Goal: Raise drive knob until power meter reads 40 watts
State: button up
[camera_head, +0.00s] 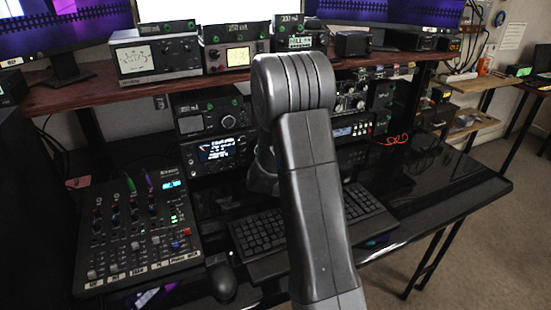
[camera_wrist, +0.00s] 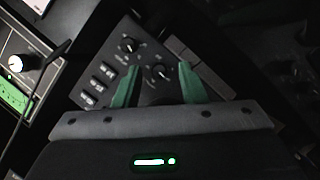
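In the wrist view my gripper (camera_wrist: 160,67) shows two green fingers, spread apart. A dark panel (camera_wrist: 148,95) lies beyond them. A black round knob (camera_wrist: 159,73) with a light mark appears between the fingertips, with gaps on both sides. A second black knob (camera_wrist: 128,45) sits up and left of it. The labels are too small to read, so I cannot tell which is the drive knob. In the head view two analogue meters, a white one (camera_head: 135,59) and a cream one (camera_head: 238,57), stand on the shelf; their readings are not legible. My arm hides the gripper there.
In the wrist view a device with a pale knob (camera_wrist: 20,63) and a green-lit window (camera_wrist: 12,97) is at left. In the head view a mixer (camera_head: 137,240), a keyboard (camera_head: 258,232) and stacked radios (camera_head: 215,152) crowd the desk. The desk's right end (camera_head: 450,190) is clear.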

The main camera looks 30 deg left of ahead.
grip_shut()
